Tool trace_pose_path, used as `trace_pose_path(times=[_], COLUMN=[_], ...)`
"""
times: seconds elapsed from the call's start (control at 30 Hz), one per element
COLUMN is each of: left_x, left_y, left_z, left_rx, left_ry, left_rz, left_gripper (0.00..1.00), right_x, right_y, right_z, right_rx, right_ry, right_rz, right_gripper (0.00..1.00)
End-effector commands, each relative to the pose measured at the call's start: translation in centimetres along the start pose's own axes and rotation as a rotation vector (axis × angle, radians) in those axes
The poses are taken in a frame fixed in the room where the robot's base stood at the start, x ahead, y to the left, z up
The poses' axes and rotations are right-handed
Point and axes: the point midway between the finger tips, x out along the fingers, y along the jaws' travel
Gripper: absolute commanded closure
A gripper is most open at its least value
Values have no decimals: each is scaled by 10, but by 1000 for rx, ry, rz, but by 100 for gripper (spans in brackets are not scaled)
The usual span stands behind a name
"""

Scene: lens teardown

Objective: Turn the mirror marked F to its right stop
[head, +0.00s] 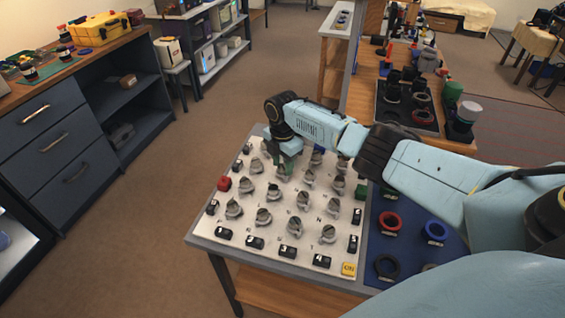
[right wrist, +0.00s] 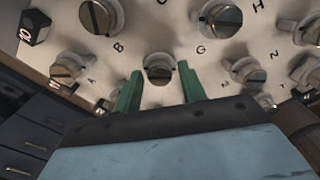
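The white panel (head: 262,222) carries rows of round silver mirror mounts with letters beside them. My right gripper (head: 284,166) reaches down over its far part. In the right wrist view its green fingers (right wrist: 158,92) are apart, one on each side of a silver slotted mount (right wrist: 158,70). I cannot tell whether they touch it. No letter F is readable, so I cannot confirm that this is the mirror marked F. Letters B, G, H, A and M are readable on the panel around it. My left gripper is not in view.
Neighbouring mounts (right wrist: 68,67) stand close around the fingers. Black marked blocks (head: 289,252), a red button (head: 225,184) and a yellow ON block (head: 348,269) line the panel. A blue mat (head: 405,256) with rings lies to the right. A black tray (head: 386,119) stands behind.

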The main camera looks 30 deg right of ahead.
Motion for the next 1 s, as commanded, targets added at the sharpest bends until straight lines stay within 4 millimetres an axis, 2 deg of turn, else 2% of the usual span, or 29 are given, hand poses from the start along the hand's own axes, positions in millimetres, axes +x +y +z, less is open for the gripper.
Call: trace_pose_path(times=[0.03,0.27,0.67,1.0], left_x=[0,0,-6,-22], left_y=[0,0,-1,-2], left_z=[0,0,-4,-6], left_rx=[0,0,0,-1], left_ry=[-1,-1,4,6], left_rz=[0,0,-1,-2], left_gripper=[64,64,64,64], right_x=[0,0,-1,-2], right_y=[0,0,0,0], right_z=[0,0,-1,-1], right_rx=[0,0,77,346], right_ry=[0,0,1,2], right_rz=[0,0,-1,-1], right_gripper=[66,96,96,96])
